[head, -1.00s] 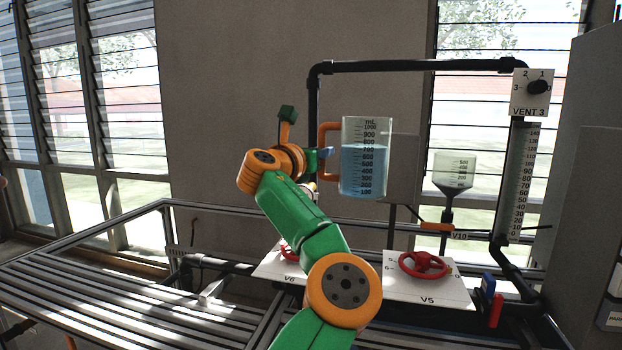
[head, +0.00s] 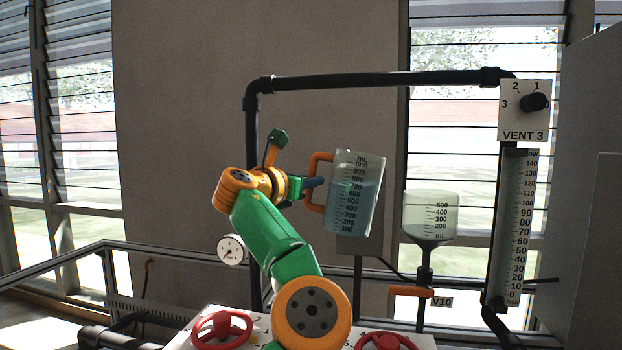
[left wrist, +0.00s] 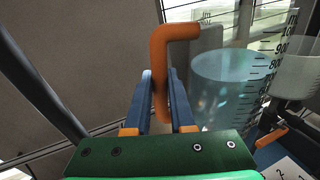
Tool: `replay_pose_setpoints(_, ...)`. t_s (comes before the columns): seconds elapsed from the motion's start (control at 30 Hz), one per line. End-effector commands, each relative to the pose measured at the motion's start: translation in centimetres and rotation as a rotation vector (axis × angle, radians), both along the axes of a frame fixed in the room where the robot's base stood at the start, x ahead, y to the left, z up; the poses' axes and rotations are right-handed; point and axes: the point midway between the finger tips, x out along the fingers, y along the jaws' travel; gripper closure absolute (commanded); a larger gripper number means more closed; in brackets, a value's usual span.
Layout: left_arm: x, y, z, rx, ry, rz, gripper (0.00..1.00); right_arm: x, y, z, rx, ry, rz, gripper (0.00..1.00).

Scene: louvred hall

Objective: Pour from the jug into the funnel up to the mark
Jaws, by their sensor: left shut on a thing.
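The clear jug (head: 357,196) has an orange handle and a printed mL scale. It holds blue liquid to about the 700 to 800 lines and is tilted slightly to the right. My left gripper (head: 316,183) is shut on the handle; the left wrist view also shows the handle (left wrist: 160,80) between the blue fingers (left wrist: 160,108). The clear funnel (head: 431,214) stands upright to the right of the jug and lower, with its own mL scale. I see no liquid in the funnel. The jug's rim is apart from the funnel. My right gripper is out of view.
A black pipe (head: 370,80) runs above the jug to the VENT 3 dial (head: 524,110). A tall graduated tube (head: 515,220) stands at right. An orange lever (head: 411,291) labelled V10 is below the funnel.

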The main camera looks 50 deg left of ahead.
Motion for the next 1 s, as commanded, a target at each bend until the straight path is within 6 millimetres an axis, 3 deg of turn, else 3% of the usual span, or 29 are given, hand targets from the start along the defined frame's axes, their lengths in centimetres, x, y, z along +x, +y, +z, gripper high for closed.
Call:
replay_pose_setpoints(0.03, 0.0, 0.0, 1.1, 0.020, 0.012, 0.001, 1.00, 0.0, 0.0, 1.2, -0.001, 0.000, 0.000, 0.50)
replay_pose_setpoints(0.37, 0.1, -0.1, 3.1, 0.183, 0.134, 0.001, 1.00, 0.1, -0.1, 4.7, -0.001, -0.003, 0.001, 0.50)
replay_pose_setpoints(0.97, 2.7, -3.6, 7.5, 0.454, 0.338, 0.001, 1.00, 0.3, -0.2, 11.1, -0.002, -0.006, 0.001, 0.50)
replay_pose_setpoints(1.0, 2.6, -3.5, 6.8, 0.450, 0.334, 0.002, 1.00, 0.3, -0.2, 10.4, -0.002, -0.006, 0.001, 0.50)
